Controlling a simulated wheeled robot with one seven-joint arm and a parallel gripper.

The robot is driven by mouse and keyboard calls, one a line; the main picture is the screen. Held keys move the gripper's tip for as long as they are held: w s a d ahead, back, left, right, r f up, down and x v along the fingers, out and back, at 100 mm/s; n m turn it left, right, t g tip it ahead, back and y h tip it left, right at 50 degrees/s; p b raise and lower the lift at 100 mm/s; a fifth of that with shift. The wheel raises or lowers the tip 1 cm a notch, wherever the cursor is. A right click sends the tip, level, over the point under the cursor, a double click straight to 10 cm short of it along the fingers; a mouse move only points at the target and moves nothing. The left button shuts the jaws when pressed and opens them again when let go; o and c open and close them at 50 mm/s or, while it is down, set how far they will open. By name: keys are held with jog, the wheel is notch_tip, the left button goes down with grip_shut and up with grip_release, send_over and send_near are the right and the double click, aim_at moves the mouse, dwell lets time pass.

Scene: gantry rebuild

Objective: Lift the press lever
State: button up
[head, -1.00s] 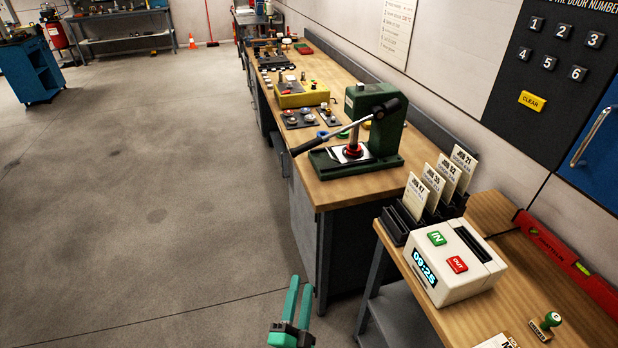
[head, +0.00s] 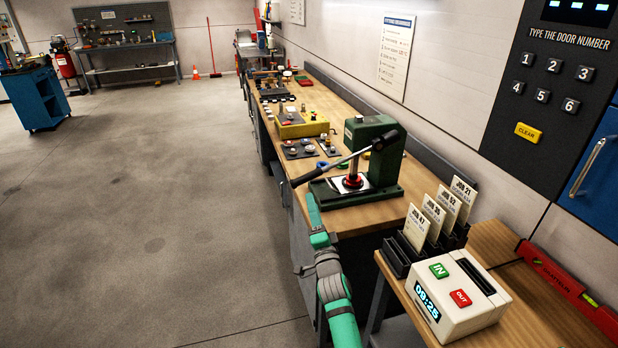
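The green press (head: 376,150) stands on the near end of the long wooden bench. Its lever (head: 345,160) is a metal rod with a black grip (head: 308,177), slanting down to the left from the pivot by the press head. The grip's end reaches out past the bench's left edge. A red-collared ram sits over a pale plate on the press base. My gripper (head: 313,203), teal, points up from below, its tip close under the grip's end. I cannot tell whether it touches. The fingers show edge-on as one band, so their opening is hidden.
A white time clock (head: 459,294) and a rack of job cards (head: 399,258) stand on the lower right table. A yellow box (head: 302,126) and small parts trays lie behind the press. The bench side (head: 345,258) is close right of my arm; the floor to the left is clear.

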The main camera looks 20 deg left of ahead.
aim_at(310, 179)
jog(key=x, duration=0.8)
jog(key=d+x, duration=0.1)
jog(key=x, duration=0.3)
jog(key=shift+w+r, duration=0.15)
jog(key=shift+w, duration=0.15)
grip_shut()
